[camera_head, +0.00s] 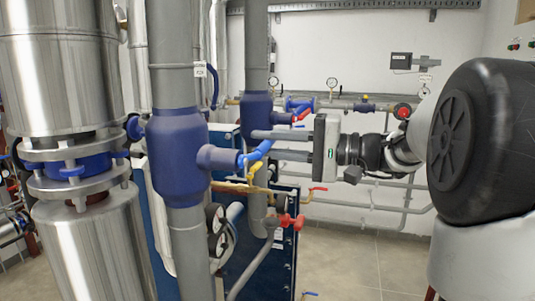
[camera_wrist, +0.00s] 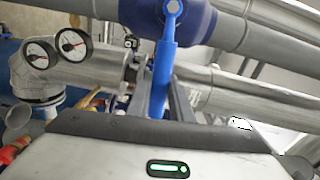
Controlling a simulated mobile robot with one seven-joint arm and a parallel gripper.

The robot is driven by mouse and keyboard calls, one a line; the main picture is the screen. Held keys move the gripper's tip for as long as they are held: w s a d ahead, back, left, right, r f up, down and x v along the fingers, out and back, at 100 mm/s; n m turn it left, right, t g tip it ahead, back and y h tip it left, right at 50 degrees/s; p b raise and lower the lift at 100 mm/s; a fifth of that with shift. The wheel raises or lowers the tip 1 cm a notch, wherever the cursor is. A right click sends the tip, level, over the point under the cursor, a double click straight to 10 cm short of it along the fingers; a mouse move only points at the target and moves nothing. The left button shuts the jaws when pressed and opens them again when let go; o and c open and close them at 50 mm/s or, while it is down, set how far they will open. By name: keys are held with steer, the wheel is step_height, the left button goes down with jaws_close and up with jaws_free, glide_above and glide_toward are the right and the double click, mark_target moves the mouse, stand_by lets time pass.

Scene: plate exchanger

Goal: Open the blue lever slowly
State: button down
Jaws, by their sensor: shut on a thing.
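The blue lever (camera_head: 256,152) sticks out to the right of a dark blue valve body (camera_head: 178,150) on a thick grey vertical pipe. My gripper (camera_head: 268,144) reaches in from the right, with its two fingers around the lever's outer end. In the wrist view the lever (camera_wrist: 163,70) runs from a round pivot on the blue valve body (camera_wrist: 192,18) down between the two dark fingers of my gripper (camera_wrist: 166,100). The gripper is shut on the lever. The lever's far end is hidden behind the gripper's housing.
A second blue valve body (camera_head: 257,113) stands behind my fingers. Two gauges (camera_wrist: 72,44) are at the left in the wrist view. Large metal tanks (camera_head: 65,70) fill the left side.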

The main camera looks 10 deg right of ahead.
steer(key=shift+r+n+b, duration=0.15)
steer(key=shift+n+b, duration=0.25)
steer(key=shift+r, duration=0.4)
steer(key=c, duration=1.6)
jaws_free()
steer(key=shift+s, duration=0.1)
steer(key=shift+f, duration=0.1)
steer(key=v, duration=1.7)
steer(key=shift+s+d, duration=0.1)
steer(key=shift+d, duration=0.1)
